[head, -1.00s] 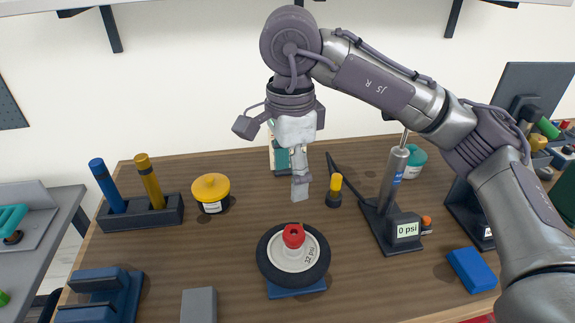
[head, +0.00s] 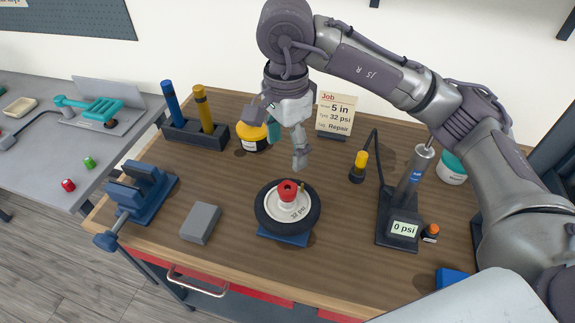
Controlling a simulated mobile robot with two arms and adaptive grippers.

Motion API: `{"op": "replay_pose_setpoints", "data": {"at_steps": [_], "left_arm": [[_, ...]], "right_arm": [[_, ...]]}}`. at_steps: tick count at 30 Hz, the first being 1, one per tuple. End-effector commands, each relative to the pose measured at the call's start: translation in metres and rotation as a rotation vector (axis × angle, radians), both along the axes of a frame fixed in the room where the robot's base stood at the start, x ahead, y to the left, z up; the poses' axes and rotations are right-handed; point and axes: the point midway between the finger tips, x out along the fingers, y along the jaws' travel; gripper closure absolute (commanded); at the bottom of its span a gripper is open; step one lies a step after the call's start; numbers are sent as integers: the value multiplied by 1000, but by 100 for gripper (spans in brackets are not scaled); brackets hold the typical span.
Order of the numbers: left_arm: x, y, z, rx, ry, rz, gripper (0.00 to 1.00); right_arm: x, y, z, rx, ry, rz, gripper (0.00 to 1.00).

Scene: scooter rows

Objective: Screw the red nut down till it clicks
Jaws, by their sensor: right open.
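The red nut (head: 287,188) sits on the hub at the middle of a small wheel with a dark tyre (head: 264,219), marked 32 psi. The wheel lies flat on a blue stand (head: 283,239) on the wooden bench. My right gripper (head: 298,158) is open, points down and hangs above and just behind the nut, apart from it. Its far finger is partly hidden. How far the nut is down its thread cannot be told. My left gripper is not in view.
A pump (head: 404,205) reading 0 psi stands right of the wheel, with a yellow-capped piece (head: 359,165) nearby. A grey block (head: 200,223) and a blue vise (head: 142,190) are to the left. A job card (head: 335,114) reading Repair stands behind.

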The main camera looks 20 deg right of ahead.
Motion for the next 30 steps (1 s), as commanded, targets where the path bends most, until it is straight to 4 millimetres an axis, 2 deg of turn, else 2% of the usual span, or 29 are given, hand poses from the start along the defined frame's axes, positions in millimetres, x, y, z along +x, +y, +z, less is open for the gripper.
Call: {"op": "replay_pose_setpoints", "data": {"at_steps": [2, 5, 12, 18, 24, 30], "left_arm": [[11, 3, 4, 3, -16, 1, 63], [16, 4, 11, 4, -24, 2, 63], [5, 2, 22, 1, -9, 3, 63], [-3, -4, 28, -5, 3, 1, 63], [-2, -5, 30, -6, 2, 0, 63], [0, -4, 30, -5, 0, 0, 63]], "right_arm": [[-2, 0, -14, -1, 6, 0, 28], [-1, -1, -33, -2, 6, -1, 28], [-1, -1, -79, -1, 5, -1, 28], [-1, -1, -108, -1, 4, -2, 28], [-1, -1, -120, 0, 1, -1, 28], [0, 0, -122, 0, 0, 0, 28]]}}
